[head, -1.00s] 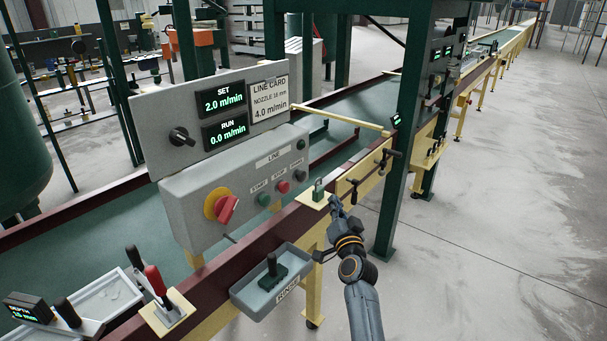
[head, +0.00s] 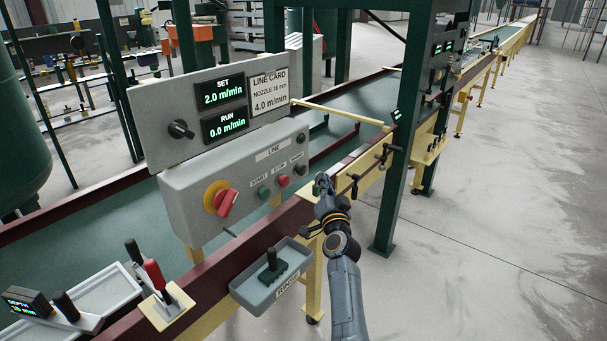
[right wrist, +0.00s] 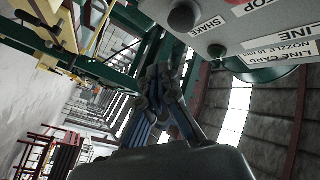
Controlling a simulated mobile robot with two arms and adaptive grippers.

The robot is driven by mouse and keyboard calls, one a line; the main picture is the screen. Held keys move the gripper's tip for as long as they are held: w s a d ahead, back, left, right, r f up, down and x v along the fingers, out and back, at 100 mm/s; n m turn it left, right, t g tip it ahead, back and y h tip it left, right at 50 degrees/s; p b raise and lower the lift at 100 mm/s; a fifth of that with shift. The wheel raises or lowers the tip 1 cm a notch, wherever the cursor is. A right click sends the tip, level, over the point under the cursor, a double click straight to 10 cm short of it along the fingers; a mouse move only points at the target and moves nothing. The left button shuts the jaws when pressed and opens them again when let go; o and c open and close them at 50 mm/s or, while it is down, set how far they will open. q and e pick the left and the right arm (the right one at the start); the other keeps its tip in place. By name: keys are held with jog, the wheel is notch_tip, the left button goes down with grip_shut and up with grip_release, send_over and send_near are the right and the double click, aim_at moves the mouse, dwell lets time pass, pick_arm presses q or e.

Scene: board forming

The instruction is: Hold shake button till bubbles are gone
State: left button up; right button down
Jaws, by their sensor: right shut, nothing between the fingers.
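The grey control box (head: 235,185) carries a row of buttons marked START, STOP and SHAKE. The dark round shake button (head: 300,169) is at the row's right end; it also shows at the top of the right wrist view (right wrist: 181,18) beside its SHAKE label. My right gripper (head: 321,182) is shut and empty, just right of and below the button in the head view, with a small gap in the picture. In the right wrist view its fingers (right wrist: 163,88) are dark, below the button and apart from it. My left gripper is out of view. No bubbles can be made out.
A red rotary switch (head: 226,202) sits on the box's left. Displays (head: 223,90) above read SET 2.0 and RUN 0.0 m/min. A rinse tray (head: 270,278) hangs below. A green post (head: 398,150) stands right of my arm. The conveyor (head: 75,247) runs behind.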

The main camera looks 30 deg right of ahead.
aim_at(301, 170)
jog(key=shift+w+a, duration=0.25)
jog(key=shift+w, duration=0.35)
jog(key=shift+w+a, duration=0.25)
jog(key=shift+w, duration=0.35)
jog(key=shift+w+a, duration=0.25)
jog(key=shift+w, duration=0.35)
jog(key=shift+w+a+b, duration=0.15)
jog(key=shift+w+b, duration=0.15)
jog(key=shift+w, duration=0.05)
jog(key=shift+w+a, duration=0.2)
jog(key=shift+w, duration=0.3)
dwell(0.8)
jog(key=shift+s, duration=0.15)
dwell(1.7)
jog(key=shift+s+d+p, duration=0.3)
jog(key=shift+s+d, duration=0.05)
jog(key=shift+s, duration=0.4)
